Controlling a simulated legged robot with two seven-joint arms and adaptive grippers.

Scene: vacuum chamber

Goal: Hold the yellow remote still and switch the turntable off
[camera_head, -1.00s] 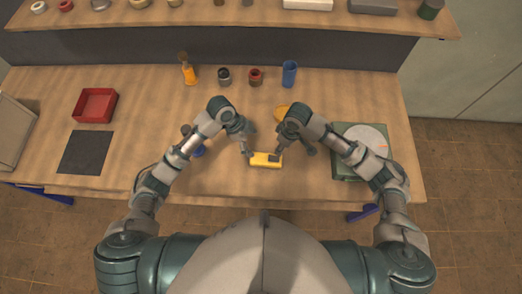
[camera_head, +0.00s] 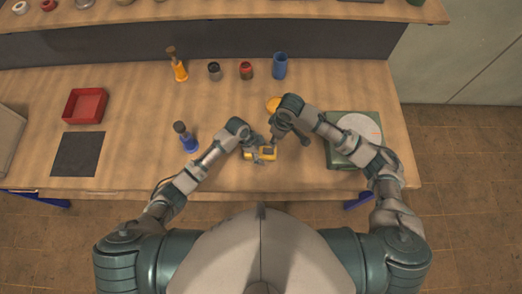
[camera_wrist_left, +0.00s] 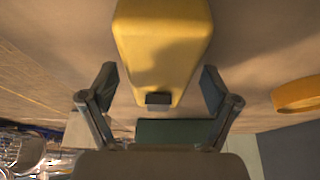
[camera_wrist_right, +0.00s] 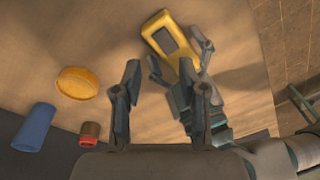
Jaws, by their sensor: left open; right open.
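The yellow remote (camera_head: 262,156) lies on the table in front of me; the right wrist view shows its dark window. My left gripper (camera_head: 257,151) is open with its fingers on either side of the remote, which also fills the top of the left wrist view (camera_wrist_left: 160,40). I cannot tell whether the fingers touch it. My right gripper (camera_head: 275,140) is open and empty just beyond the remote; its fingers also show in the right wrist view (camera_wrist_right: 168,80). The turntable (camera_head: 340,158), a green base with a pale disc, stands on the right, partly hidden by my right arm.
A yellow dish (camera_head: 273,104) lies just behind my grippers. A blue cup (camera_head: 280,66), small jars and an orange-based tool (camera_head: 179,68) stand further back. A blue-based tool (camera_head: 187,140) stands left of my left arm. A red tray (camera_head: 86,105) and dark mat (camera_head: 78,154) lie far left.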

